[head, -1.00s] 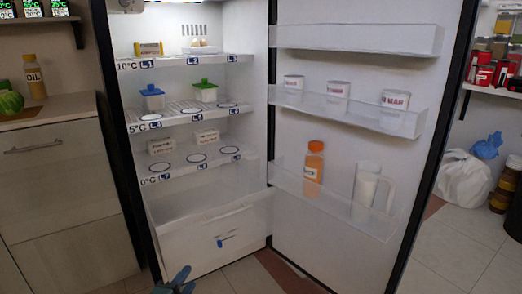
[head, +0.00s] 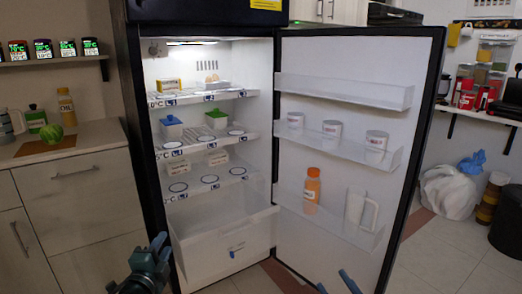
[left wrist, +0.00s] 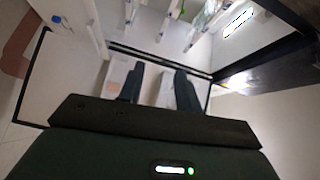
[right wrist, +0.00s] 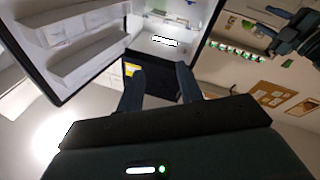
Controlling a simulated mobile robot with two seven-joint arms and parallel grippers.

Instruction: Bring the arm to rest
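My left gripper (head: 160,247) is low in the head view, in front of the left edge of the open fridge. In the left wrist view its two fingers (left wrist: 158,75) are apart with nothing between them. My right gripper (head: 335,283) shows only its fingertips at the bottom edge of the head view, in front of the open fridge door (head: 345,100). In the right wrist view its fingers (right wrist: 160,75) are also apart and empty. Most of both arms is out of the head view.
The fridge shelves hold a blue-lidded container (head: 172,127), a green-lidded container (head: 216,119) and small boxes. The door holds white cups (head: 332,128), an orange bottle (head: 312,190) and a pitcher (head: 361,210). A counter (head: 85,145) with a watermelon (head: 51,133) stands left.

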